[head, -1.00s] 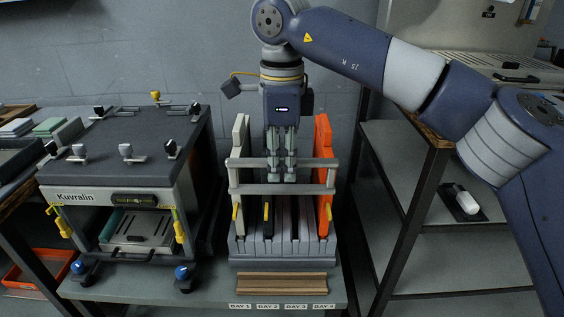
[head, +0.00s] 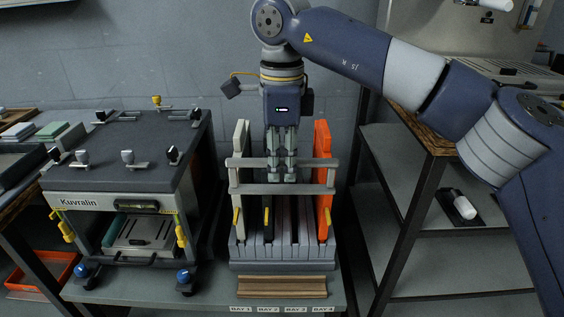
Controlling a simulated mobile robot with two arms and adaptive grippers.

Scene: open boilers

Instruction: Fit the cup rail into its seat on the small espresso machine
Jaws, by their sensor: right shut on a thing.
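My right gripper (head: 282,178) is shut on the grey cup rail (head: 310,163), a frame with two long parallel bars and short end posts. The fingers grip it near its middle, pointing down. The rail shows in front of a slotted rack and overlaps it in the picture. It looks roughly level. The small espresso machine and its seat cannot be made out for certain; a pale machine with a slotted tray (head: 515,68) is partly in view at the upper right, cut by the edge. My left gripper is not in view.
The slotted rack (head: 282,266) holds a pale panel (head: 241,140) and an orange panel (head: 322,140), with bay labels below. A grey Kuvralin machine (head: 75,203) with clamps stands left of it. An open shelf unit (head: 390,215) stands right, with free room on its shelves.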

